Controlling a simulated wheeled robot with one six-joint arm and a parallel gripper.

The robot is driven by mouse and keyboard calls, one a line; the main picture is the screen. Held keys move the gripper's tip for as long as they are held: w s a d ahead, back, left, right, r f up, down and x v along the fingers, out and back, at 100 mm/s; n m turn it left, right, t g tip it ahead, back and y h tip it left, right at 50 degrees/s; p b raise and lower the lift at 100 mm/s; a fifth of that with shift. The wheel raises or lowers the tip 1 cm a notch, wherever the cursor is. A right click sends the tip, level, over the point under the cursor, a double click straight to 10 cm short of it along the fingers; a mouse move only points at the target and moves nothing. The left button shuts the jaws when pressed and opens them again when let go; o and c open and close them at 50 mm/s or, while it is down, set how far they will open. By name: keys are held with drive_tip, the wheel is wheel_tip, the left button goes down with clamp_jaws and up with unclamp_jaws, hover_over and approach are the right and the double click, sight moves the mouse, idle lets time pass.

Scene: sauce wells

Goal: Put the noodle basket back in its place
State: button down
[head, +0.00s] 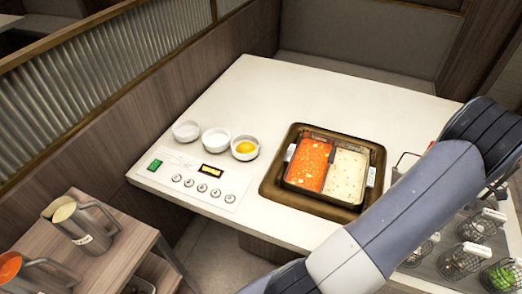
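Several wire baskets with white handles stand at the lower right, partly behind my arm. One basket (462,262) holds pale-brownish food, and another basket (503,276) holds something green. A further basket (482,226) stands behind them. I cannot tell which one is the noodle basket, or whether it is among these. A two-part hot pot (288,178) sits in the table, with red broth on the left and pale broth on the right. My gripper is out of view; my arm crosses the right side and leaves the picture at the right edge.
Three small bowls, one with yellow content (245,148), stand left of the pot. A control panel (195,178) lies at the table's left end. A side table (120,240) with jugs (75,222) stands at lower left. The white table's (330,90) far part is clear.

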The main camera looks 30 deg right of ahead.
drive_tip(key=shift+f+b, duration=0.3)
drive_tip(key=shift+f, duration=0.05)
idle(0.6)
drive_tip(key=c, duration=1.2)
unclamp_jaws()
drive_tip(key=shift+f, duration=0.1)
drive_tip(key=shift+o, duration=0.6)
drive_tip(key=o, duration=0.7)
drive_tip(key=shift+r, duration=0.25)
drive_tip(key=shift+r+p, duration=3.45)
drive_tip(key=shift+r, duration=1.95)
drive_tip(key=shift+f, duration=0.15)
